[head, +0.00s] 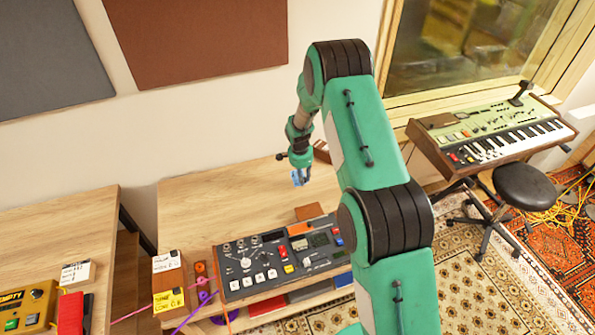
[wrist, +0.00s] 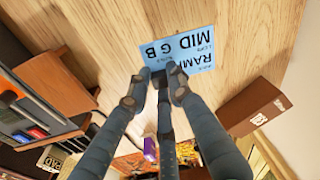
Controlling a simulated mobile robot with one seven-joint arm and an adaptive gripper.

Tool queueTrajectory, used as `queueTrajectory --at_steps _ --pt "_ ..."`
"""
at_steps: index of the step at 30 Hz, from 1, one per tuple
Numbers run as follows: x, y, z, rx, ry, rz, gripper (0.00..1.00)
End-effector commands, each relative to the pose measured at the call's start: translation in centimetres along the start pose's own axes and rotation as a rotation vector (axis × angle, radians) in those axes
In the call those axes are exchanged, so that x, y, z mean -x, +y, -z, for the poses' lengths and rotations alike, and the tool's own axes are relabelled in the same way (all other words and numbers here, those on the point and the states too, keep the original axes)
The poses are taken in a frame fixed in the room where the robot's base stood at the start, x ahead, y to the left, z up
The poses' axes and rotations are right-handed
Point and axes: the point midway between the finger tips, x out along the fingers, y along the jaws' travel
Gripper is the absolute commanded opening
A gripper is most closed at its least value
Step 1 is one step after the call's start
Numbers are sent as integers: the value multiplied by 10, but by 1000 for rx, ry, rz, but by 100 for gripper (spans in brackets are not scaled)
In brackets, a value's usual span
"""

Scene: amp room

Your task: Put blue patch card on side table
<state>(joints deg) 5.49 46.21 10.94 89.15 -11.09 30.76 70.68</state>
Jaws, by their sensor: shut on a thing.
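My gripper (head: 305,174) is shut on the blue patch card (head: 296,178), above the back right part of a wooden table (head: 215,195). The wrist view shows the light blue card (wrist: 192,47), with black print upside down, at the fingertips of my gripper (wrist: 165,80). Bare wood grain lies behind the card. I cannot tell the exact gap between card and wood. A second wooden table (head: 95,215) stands at the left; no label tells which one is the side table.
A grey mixer-like unit (head: 275,260) fills the table's front right. White and yellow cards (head: 167,280) stand at its front left. A brown box (wrist: 250,107) shows at right in the wrist view. A keyboard (head: 490,130) and stool (head: 525,185) are at right. The table's back left is clear.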

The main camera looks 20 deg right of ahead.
Motion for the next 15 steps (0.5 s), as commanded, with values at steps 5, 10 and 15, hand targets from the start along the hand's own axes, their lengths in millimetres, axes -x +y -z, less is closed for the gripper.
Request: queueTrajectory --at_steps 5,10,15 --pt "-6 -24 14 0 0 0 0" --pt "-10 -46 26 -1 0 0 0" --pt "-13 -66 38 0 0 0 0"
